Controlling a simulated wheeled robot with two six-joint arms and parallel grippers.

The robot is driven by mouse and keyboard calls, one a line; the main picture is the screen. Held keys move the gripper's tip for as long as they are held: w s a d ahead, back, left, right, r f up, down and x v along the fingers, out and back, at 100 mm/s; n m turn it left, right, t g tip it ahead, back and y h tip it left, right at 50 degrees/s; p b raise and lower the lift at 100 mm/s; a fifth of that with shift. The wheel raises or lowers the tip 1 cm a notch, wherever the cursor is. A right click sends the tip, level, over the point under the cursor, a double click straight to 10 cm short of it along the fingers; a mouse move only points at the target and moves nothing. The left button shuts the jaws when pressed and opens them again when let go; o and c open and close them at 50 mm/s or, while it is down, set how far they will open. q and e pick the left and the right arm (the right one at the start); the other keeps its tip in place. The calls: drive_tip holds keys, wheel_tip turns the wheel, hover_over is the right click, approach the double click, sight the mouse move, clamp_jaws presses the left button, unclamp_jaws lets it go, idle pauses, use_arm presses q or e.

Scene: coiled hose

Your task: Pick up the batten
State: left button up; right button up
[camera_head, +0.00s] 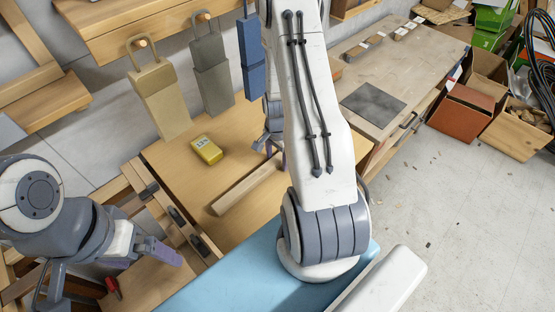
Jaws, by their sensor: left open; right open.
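The batten (243,187) is a pale wooden bar lying at a slant on the wooden bench top. Its upper right end reaches close to my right arm. My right gripper (272,148) is open just above and beyond that end in the picture, partly hidden behind my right arm. I cannot tell whether it touches the batten. My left gripper (157,252) is at the lower left, apart from the batten, over the bench's front left side. It is open with nothing seen in it.
A yellow block (206,150) with a label lies on the bench beyond the batten. Tan (161,97), grey (211,75) and blue (251,58) tags hang from pegs above. A red-handled tool (113,288) lies lower left. Cardboard boxes (462,112) stand on the floor at right.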

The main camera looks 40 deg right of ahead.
clamp_jaws()
drive_tip(key=shift+r, duration=0.15)
